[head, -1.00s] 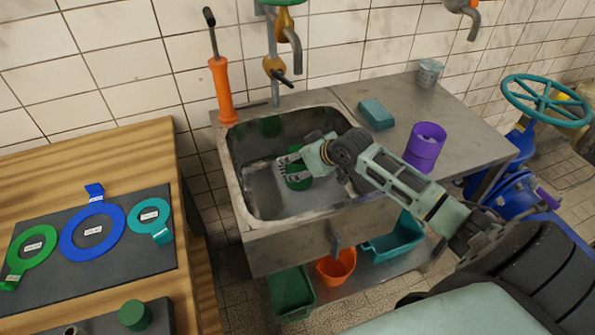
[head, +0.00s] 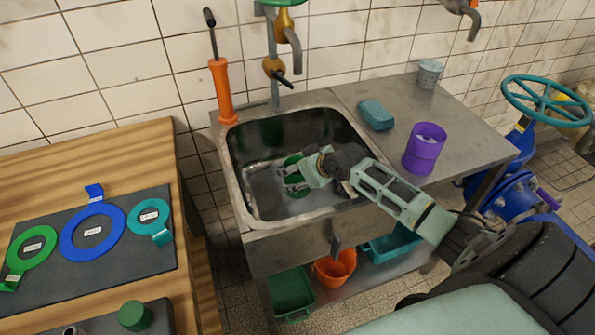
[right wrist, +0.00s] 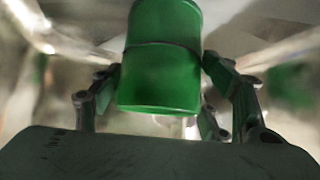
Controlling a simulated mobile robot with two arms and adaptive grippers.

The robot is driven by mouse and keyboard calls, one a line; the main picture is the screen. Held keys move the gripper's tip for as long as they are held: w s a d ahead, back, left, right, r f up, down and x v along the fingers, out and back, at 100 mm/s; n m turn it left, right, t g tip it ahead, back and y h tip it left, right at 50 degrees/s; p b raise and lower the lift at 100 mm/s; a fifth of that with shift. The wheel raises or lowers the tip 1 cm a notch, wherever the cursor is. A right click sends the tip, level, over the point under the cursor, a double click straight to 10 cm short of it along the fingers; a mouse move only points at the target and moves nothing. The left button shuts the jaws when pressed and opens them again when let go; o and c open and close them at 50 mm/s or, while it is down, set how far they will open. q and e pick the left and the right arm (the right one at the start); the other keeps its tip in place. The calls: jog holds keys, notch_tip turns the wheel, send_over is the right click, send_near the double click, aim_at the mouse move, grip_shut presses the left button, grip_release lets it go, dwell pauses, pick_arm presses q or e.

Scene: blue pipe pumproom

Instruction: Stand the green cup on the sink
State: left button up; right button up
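The green cup (right wrist: 160,70) fills the upper middle of the right wrist view, with a dark band around it. In the head view, the green cup (head: 291,161) shows partly behind my right gripper (head: 290,181), low inside the sink basin. My right gripper's fingers (right wrist: 160,85) lie against the cup on both sides. The sink (head: 240,190) is a grey metal basin with a flat drainboard on its right. Whether the cup's base touches the basin floor cannot be told. My left gripper is not in view.
On the drainboard stand a purple cup (head: 425,148), a teal block (head: 376,115) and a grey cup (head: 429,73). An orange-handled tool (head: 222,92) stands at the basin's back left corner. A tap (head: 278,68) hangs over the basin. A wooden table (head: 90,160) is at left.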

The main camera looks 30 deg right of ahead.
jog(key=shift+o, duration=0.6)
jog(key=shift+r, duration=0.15)
jog(key=shift+s+r, duration=0.2)
jog(key=shift+r, duration=0.05)
jog(key=p+v, duration=0.1)
jog(key=v, duration=1)
jog(key=shift+s, duration=0.2)
jog(key=shift+r, duration=0.15)
